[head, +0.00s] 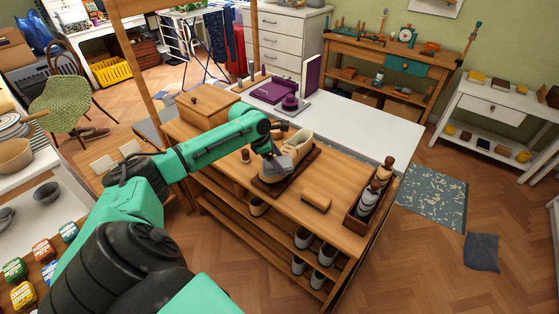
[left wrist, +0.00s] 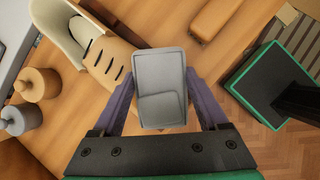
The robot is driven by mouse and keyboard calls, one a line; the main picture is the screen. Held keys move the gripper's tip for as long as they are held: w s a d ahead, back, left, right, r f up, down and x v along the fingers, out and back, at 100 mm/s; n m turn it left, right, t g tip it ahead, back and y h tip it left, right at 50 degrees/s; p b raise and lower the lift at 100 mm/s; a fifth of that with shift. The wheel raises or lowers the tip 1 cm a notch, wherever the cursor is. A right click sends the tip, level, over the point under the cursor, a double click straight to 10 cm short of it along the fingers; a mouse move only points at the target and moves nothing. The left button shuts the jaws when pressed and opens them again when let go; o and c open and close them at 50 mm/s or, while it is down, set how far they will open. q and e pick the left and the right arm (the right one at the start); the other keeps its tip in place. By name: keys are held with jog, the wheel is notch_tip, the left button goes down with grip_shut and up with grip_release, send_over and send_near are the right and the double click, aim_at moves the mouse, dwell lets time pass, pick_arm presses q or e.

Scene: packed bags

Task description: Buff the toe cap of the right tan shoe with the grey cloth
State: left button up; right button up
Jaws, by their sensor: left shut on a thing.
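A tan shoe (head: 300,141) with a pale opening lies on a dark tray (head: 300,175) on the wooden bench. In the left wrist view the shoe (left wrist: 100,52) shows its dark lace slits at upper left. My left gripper (head: 277,152) is over the toe end, shut on the grey cloth (left wrist: 160,80), which sits between its purple fingers. The cloth (head: 279,164) hides the toe cap, and I cannot tell whether they touch. Only one tan shoe shows clearly. My right gripper is not in view.
A wooden brush (head: 316,201) lies in front of the tray. A wooden caddy (head: 350,221) with bottles stands at the bench's right end. A small wooden knobbed piece (head: 245,157) is left of the tray. Grey shoes (head: 302,238) sit on the shelf below. Bare bench top surrounds the brush.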

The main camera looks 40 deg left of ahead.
pick_arm(q)
jog(key=shift+f, duration=0.55)
